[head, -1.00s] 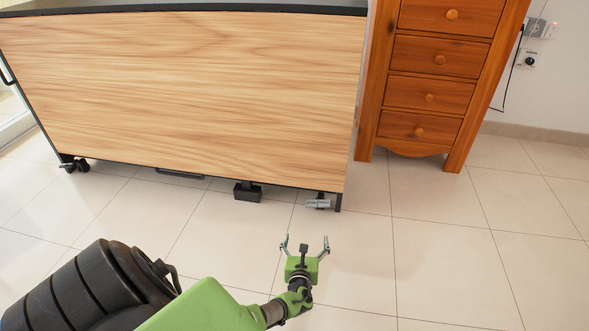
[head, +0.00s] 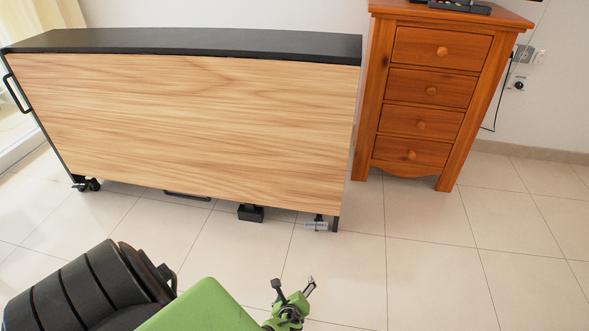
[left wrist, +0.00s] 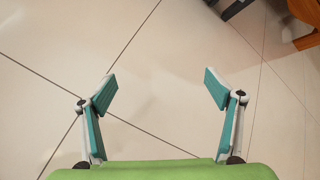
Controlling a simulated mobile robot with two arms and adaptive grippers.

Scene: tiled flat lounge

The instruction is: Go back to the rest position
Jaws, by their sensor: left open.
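My left gripper (head: 294,291) shows low in the middle of the head view, at the end of my green and black arm, above the tiled floor. In the left wrist view its two teal-padded fingers (left wrist: 160,92) stand wide apart. My right gripper is in neither view.
A wood-fronted unit with a black top (head: 200,125) stands on wheels ahead at left. An orange-brown chest of drawers (head: 422,120) stands to its right against the wall. The tiled floor (head: 430,265) is clear in front of both and at right.

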